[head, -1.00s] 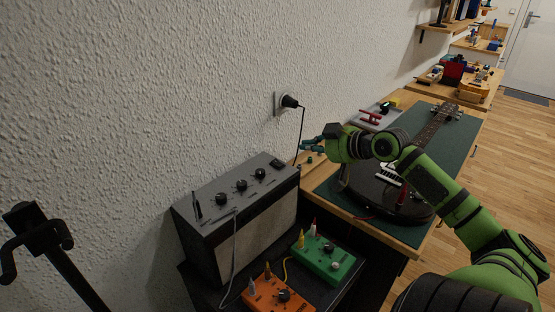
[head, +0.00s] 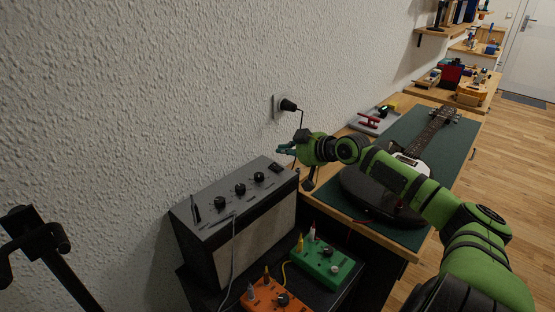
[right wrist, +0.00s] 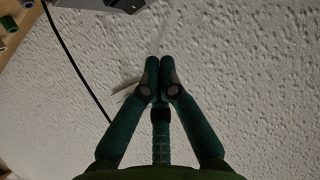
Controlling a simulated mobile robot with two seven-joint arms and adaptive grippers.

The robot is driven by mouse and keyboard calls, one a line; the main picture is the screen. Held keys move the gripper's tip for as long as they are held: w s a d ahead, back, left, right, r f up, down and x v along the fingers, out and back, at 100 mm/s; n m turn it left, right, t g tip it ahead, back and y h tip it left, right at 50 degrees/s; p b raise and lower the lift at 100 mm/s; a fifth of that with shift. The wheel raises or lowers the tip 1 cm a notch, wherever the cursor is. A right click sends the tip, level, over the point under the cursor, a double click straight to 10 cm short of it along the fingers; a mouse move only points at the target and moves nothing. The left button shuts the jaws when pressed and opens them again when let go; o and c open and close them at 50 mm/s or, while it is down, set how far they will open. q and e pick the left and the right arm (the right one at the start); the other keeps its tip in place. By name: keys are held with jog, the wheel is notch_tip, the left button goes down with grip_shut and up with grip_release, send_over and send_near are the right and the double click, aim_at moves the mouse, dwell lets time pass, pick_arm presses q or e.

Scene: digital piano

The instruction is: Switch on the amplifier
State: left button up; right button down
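The amplifier (head: 250,235) stands against the wall left of the wooden bench, with a grey top and a pale front grille. Its top panel carries black knobs (head: 240,189) and a cable. Which part is the power switch is too small to tell. My right gripper (head: 285,149) is in the air near the wall, above and behind the amplifier's right end, apart from it. In the right wrist view the fingertips (right wrist: 160,62) meet with nothing visible between them. My left gripper is not in view.
A black plug (head: 288,105) sits in the wall socket, its cord hanging close to my right gripper. Green (head: 325,262) and orange (head: 268,297) pedals lie before the amplifier. A guitar (head: 375,195) lies on a green mat. A black stand (head: 40,240) is at left.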

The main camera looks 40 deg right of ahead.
aim_at(275, 167)
jog(key=shift+x, duration=0.8)
jog(key=shift+w+a+f, duration=0.1)
jog(key=shift+w+f, duration=0.25)
jog(key=shift+f, duration=0.55)
jog(key=shift+w+a+f, duration=0.1)
jog(key=shift+w+f, duration=0.2)
jog(key=shift+f, duration=0.65)
jog(key=shift+p, duration=0.3)
jog(key=shift+w+r+g+p, duration=0.25)
jog(key=shift+g+p, duration=0.35)
jog(key=shift+p, duration=0.45)
jog(key=shift+w+f, duration=0.15)
jog(key=shift+f, duration=0.45)
jog(key=shift+s+f, duration=0.2)
jog(key=shift+s, duration=0.75)
